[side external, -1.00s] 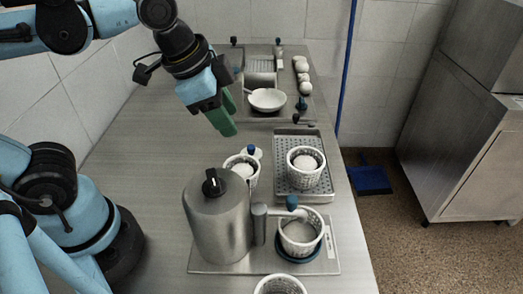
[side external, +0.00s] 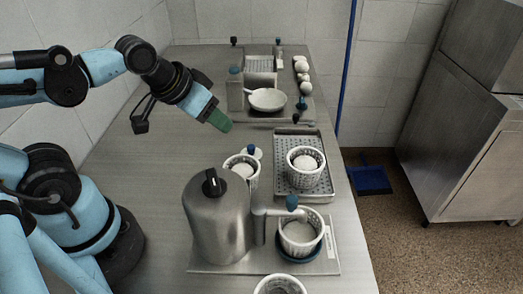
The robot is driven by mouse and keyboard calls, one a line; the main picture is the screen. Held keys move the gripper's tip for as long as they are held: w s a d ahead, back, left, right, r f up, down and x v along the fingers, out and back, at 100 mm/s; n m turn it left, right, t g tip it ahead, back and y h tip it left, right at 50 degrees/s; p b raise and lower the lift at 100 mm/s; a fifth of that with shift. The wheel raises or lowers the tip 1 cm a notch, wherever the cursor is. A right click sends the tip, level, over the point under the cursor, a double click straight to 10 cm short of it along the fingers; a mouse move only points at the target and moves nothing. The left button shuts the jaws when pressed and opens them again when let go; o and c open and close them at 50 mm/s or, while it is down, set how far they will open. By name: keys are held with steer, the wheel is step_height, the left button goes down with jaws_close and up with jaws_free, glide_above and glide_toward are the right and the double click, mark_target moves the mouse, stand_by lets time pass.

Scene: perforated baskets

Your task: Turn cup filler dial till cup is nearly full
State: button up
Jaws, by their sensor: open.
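The cup filler is a steel canister (side external: 217,225) with a black dial (side external: 211,183) on its lid. My gripper (side external: 220,122), with green fingers, is open and empty. It is up in the air, behind and above the canister in the picture, apart from the dial and the knob. The gap between its fingers is hard to see from this side.
A perforated tray (side external: 284,185) holds another white cup (side external: 305,174). A further cup (side external: 239,180) stands behind the canister, and one (side external: 279,286) at the front edge. A white bowl (side external: 267,99) and several white balls (side external: 302,71) are at the back.

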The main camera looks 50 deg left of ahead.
steer(key=s+d+r+n+g+h, duration=0.1)
steer(key=s+d+r+n+g, duration=0.25)
steer(key=d+r+n, duration=0.45)
step_height(320, 180, up, 7)
steer(key=n+g+y, duration=0.1)
steer(key=n+g, duration=0.3)
steer(key=n, duration=0.1)
glide_above(213, 177)
steer(key=shift+t, duration=0.25)
step_height(213, 177, down, 12)
steer(key=shift+r, duration=0.1)
jaws_close()
